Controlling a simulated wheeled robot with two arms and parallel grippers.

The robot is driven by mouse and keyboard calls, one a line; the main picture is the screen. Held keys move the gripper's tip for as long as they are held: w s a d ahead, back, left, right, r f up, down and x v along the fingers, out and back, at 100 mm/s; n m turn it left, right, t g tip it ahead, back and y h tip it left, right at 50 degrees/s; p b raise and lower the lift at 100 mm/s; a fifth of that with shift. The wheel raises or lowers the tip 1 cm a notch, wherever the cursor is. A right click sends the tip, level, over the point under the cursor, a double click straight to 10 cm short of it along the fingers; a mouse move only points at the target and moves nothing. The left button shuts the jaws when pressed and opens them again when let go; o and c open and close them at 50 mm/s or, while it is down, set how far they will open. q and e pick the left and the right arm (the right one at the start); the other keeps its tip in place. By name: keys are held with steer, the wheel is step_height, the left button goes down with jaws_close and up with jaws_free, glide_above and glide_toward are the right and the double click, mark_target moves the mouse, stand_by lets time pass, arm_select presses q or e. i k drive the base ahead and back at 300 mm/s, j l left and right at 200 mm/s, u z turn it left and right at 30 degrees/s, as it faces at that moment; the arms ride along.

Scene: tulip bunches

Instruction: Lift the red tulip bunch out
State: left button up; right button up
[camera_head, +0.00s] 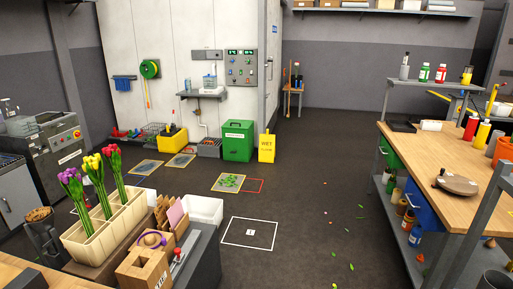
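The red tulip bunch (114,166) stands upright, its green stems down in the right part of a cream divided holder (125,213) at the lower left. A yellow tulip bunch (96,178) stands left of it in the same holder. A purple tulip bunch (74,195) stands at the holder's left end. The lower stems of all three are hidden inside the holder. Neither of my grippers shows in the head view.
A wooden workbench (455,160) with bottles is at the right. The dark floor between is mostly clear, with scattered leaves and a marked white square (250,246).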

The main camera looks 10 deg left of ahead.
mark_target(113, 152)
steer(key=i+u, duration=0.15)
steer(key=i, duration=0.5)
steer(key=i+l+u, duration=0.15)
steer(key=i, duration=0.5)
steer(key=i+u, duration=0.3)
steer(key=u, duration=0.2)
steer(key=i+l+u, duration=0.15)
steer(key=i+u, duration=0.15)
steer(key=u, duration=0.15)
steer(key=i+l+u, duration=0.25)
steer(key=u, duration=0.25)
steer(key=i+l+u, duration=0.25)
steer(key=u, duration=0.25)
steer(key=i+l+u, duration=0.25)
steer(key=l+u, duration=0.25)
steer(key=i+l+u, duration=0.25)
steer(key=k+l, duration=0.05)
steer(key=k, duration=0.05)
